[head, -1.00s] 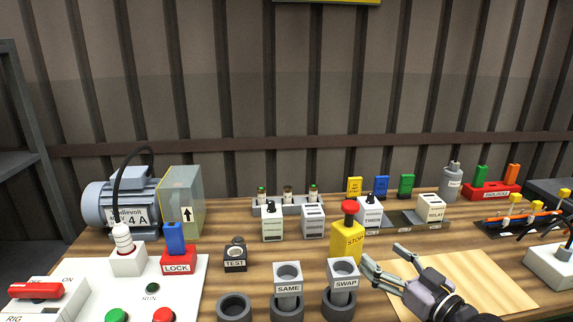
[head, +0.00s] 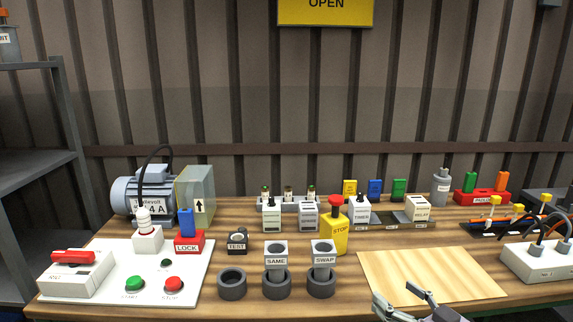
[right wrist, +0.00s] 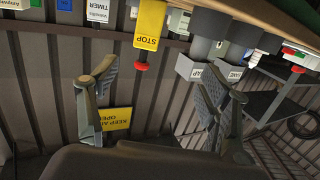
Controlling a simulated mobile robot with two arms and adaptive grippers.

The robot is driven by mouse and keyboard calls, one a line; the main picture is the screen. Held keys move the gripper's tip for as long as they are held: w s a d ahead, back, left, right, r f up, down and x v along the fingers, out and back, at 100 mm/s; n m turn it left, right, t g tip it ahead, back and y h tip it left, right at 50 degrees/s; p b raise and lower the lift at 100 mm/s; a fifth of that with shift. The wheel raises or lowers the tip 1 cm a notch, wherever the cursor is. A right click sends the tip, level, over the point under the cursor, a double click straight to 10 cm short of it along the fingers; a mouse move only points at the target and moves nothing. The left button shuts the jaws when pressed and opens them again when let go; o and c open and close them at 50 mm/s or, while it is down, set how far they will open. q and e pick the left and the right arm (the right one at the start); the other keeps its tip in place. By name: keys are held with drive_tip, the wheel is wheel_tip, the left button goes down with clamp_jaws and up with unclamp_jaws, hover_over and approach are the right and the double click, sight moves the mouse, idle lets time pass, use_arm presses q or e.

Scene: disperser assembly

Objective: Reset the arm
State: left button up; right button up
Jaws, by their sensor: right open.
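My right gripper (head: 396,293) shows at the bottom edge of the head view, in front of the pale wooden board (head: 432,277). Its two fingers are spread with nothing between them, and most of the hand is cut off by the frame. In the right wrist view the same gripper (right wrist: 155,80) has its fingers wide apart, with the wall behind and the bench items upside down beyond them. The yellow STOP post (head: 335,232) with a red button stands left of the gripper and apart from it. My left gripper is not in view.
SAME (head: 276,259) and SWAP (head: 323,258) pieces stand in grey rings beside an empty ring (head: 232,285). A white control panel (head: 205,290) lies at the left, and a grey socket block (head: 540,265) at the right. The pale board is clear.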

drive_tip(key=s+a+f+g+h, duration=0.2)
drive_tip(key=s+a+f+g, duration=0.1)
drive_tip(key=s+f, duration=0.45)
drive_tip(key=s+a+f+g+h, duration=0.1)
drive_tip(key=s+a+f+g, duration=0.15)
drive_tip(key=s+f, duration=0.45)
drive_tip(key=s+d+f+m+g+h, duration=0.1)
drive_tip(key=s+f+m+g+h, duration=0.15)
drive_tip(key=s, duration=0.45)
drive_tip(key=s+d+f+m+g+h, duration=0.15)
drive_tip(key=s+f+g, duration=0.25)
drive_tip(key=s, duration=0.4)
wheel_tip(320, 180, down, 24)
drive_tip(key=s+n+g+p, duration=0.1)
drive_tip(key=p, duration=0.1)
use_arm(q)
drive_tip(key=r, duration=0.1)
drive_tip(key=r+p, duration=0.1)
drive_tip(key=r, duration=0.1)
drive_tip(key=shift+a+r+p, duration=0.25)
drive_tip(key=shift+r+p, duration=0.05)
use_arm(e)
drive_tip(key=s+d+f+g, duration=0.1)
drive_tip(key=s+d+f, duration=0.2)
drive_tip(key=s+f, duration=1.2)
drive_tip(key=s, duration=0.2)
drive_tip(key=shift+s, duration=0.3)
